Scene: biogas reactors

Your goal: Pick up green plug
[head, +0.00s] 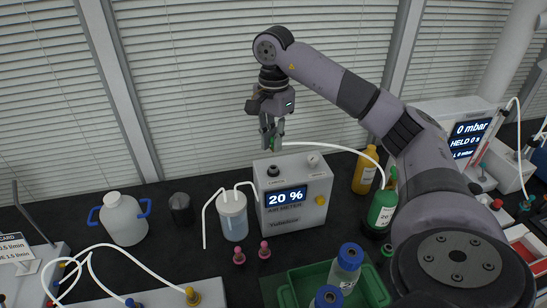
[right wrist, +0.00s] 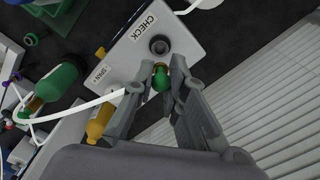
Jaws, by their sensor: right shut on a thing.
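The green plug (right wrist: 161,82) has a brass-coloured tip and a white tube (right wrist: 75,109) running off it. My right gripper (right wrist: 164,72) is shut on the plug, with a finger on either side. In the head view my right gripper (head: 271,140) points down above the grey analyser box (head: 285,217), which has a "20 %" display. There the plug is small and partly hidden by the fingers. The plug looks above the box; contact cannot be told. My left gripper is not in view.
A green gas bottle (head: 382,209) and an orange bottle (head: 364,171) stand right of the box. A jar with liquid (head: 232,216) and a white jug (head: 124,219) stand left. A green crate (head: 308,278) with blue-capped bottles is in front. Window blinds rise behind.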

